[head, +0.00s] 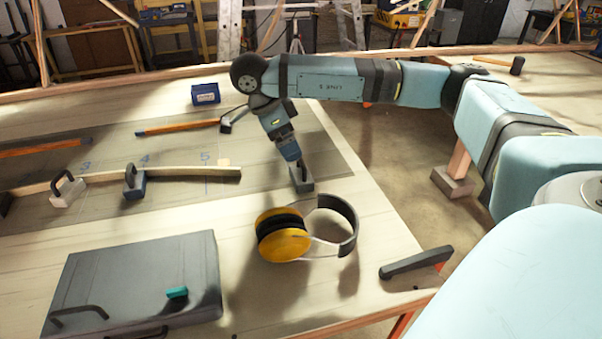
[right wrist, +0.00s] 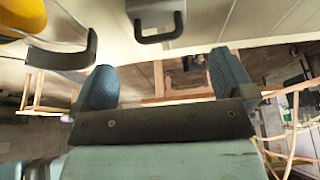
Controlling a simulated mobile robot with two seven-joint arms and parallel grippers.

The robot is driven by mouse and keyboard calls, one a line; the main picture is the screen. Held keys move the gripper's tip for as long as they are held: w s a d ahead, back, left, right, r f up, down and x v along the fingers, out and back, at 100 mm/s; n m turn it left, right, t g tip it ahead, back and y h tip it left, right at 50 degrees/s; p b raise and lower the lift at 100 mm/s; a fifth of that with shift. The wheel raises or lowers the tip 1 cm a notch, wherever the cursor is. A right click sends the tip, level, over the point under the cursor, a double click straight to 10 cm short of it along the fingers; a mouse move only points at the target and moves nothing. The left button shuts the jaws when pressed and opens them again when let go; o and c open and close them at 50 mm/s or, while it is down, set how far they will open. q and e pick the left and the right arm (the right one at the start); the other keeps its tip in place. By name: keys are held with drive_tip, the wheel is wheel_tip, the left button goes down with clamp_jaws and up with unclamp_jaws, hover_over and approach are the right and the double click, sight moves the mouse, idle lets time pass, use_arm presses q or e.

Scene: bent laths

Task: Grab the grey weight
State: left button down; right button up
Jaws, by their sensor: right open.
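The grey weight (head: 301,184), a small block with a handle, stands on the table near its right edge. My right gripper (head: 291,155) points down just above it and partly hides its handle. In the right wrist view, my right gripper (right wrist: 164,80) is open with nothing between its fingers. The weight's dark handle (right wrist: 158,38) shows beyond the fingertips, roughly between them, and looks apart from both; the picture's top edge cuts off its block. My left gripper is in neither view.
Yellow ear defenders (head: 284,240) lie in front of the weight. A grey case (head: 140,275) lies front left. A bent lath (head: 190,172) with handled blocks (head: 134,184) lies to the left. A blue box (head: 206,94) stands behind. A dark bar (head: 415,263) is at the right edge.

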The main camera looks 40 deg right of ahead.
sight(299, 161)
drive_tip(key=x, duration=0.4)
drive_tip(key=shift+d+f, duration=0.1)
drive_tip(key=shift+f, duration=0.15)
drive_tip(key=b+x, duration=0.1)
drive_tip(key=x, duration=0.4)
drive_tip(key=shift+s+f, duration=0.1)
drive_tip(key=shift+f, duration=0.1)
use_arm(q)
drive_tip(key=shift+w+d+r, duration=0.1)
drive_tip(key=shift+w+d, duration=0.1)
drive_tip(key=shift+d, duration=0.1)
use_arm(e)
drive_tip(key=c, duration=1.3)
drive_tip(key=shift+o, duration=0.2)
drive_tip(key=shift+r, duration=0.25)
